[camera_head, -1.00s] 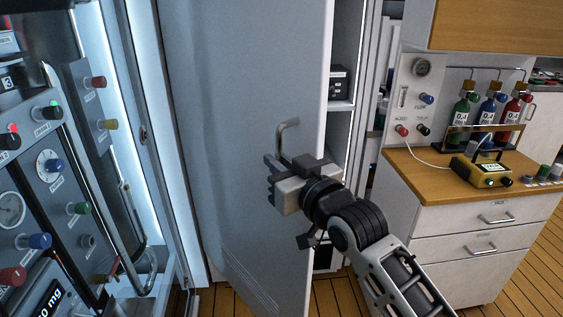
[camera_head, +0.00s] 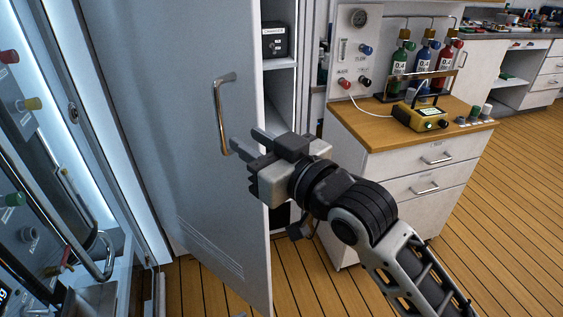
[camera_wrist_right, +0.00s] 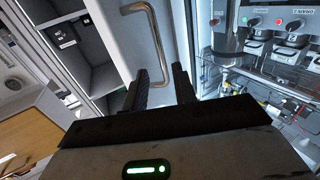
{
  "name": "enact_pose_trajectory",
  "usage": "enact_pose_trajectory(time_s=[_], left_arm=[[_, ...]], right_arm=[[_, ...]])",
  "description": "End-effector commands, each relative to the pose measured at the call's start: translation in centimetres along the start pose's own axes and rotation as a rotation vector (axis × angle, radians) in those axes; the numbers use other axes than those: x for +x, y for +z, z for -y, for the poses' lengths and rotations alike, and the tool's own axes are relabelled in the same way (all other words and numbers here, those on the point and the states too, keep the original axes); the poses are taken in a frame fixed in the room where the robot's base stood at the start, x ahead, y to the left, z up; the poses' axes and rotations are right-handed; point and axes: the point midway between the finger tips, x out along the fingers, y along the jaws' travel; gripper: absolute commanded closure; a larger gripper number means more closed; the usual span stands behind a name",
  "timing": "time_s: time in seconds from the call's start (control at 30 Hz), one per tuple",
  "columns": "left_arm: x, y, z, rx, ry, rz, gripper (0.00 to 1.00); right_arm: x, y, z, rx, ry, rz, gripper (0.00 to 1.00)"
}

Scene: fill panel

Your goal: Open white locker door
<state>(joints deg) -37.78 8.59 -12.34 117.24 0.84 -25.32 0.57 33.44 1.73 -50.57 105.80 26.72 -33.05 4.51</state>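The white locker door (camera_head: 190,150) stands ajar in the head view, its right edge apart from the locker's shelves. Its metal bar handle (camera_head: 221,115) is upright near that edge and fully visible. My right gripper (camera_head: 246,138) is open and empty, just right of the handle's lower end, with its fingers pointing left toward the door. In the right wrist view the handle (camera_wrist_right: 152,35) lies ahead of the two parted fingers (camera_wrist_right: 160,82), its lower end appearing between them. I cannot tell whether they touch. My left gripper is not in view.
Locker shelves (camera_head: 279,90) hold a dark box (camera_head: 275,40). A wood-topped cabinet (camera_head: 400,160) with bottles and a yellow device (camera_head: 420,117) stands to the right. A lit equipment panel (camera_head: 25,120) stands at the left. Wooden floor (camera_head: 480,240) is clear at the lower right.

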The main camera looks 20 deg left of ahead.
Motion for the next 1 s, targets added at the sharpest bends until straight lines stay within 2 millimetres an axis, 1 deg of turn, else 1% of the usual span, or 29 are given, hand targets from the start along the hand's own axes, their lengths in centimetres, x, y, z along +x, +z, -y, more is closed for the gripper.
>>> enact_pose_trajectory(time_s=[0.03,0.1,0.2,0.3,0.47,0.7,0.73,0.77,0.8,0.83,0.87,0.93,0.97,1.0], left_arm=[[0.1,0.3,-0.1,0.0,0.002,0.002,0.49],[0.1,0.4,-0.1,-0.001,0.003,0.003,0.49],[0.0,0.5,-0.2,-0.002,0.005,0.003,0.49],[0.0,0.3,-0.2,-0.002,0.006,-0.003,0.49],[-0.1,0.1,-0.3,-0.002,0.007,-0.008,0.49],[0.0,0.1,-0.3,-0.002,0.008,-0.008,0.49],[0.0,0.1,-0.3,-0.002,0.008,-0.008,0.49],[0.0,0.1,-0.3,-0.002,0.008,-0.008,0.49],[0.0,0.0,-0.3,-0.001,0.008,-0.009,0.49],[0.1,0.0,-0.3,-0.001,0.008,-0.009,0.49],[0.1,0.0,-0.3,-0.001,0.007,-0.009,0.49],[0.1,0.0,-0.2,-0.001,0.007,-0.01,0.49],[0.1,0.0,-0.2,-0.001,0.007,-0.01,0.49],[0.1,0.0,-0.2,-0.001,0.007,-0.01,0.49]], right_arm=[[-1.3,0.2,0.0,-0.002,0.0,0.0,0.73],[-2.8,0.2,0.0,-0.001,0.001,0.001,0.73],[-4.5,0.1,0.0,-0.001,0.0,0.0,0.73],[-5.6,0.1,0.0,0.0,0.0,0.0,0.73],[-6.5,0.0,0.1,0.0,-0.002,-0.001,0.73],[-6.5,0.0,0.1,0.0,-0.001,-0.001,0.73],[-6.5,0.0,0.1,0.0,-0.001,-0.001,0.78],[-6.5,0.0,0.0,0.001,0.0,0.0,0.86],[-6.5,0.2,-0.1,0.006,0.004,0.0,0.98],[-6.6,0.5,-0.2,0.013,0.011,0.002,1.0],[-6.8,0.8,-0.5,0.022,0.023,0.003,1.0],[-7.4,2.4,-1.5,0.057,0.066,0.01,1.0],[-7.8,3.3,-2.1,0.077,0.093,0.015,1.0],[-8.6,4.9,-3.0,0.107,0.137,0.024,1.0]])
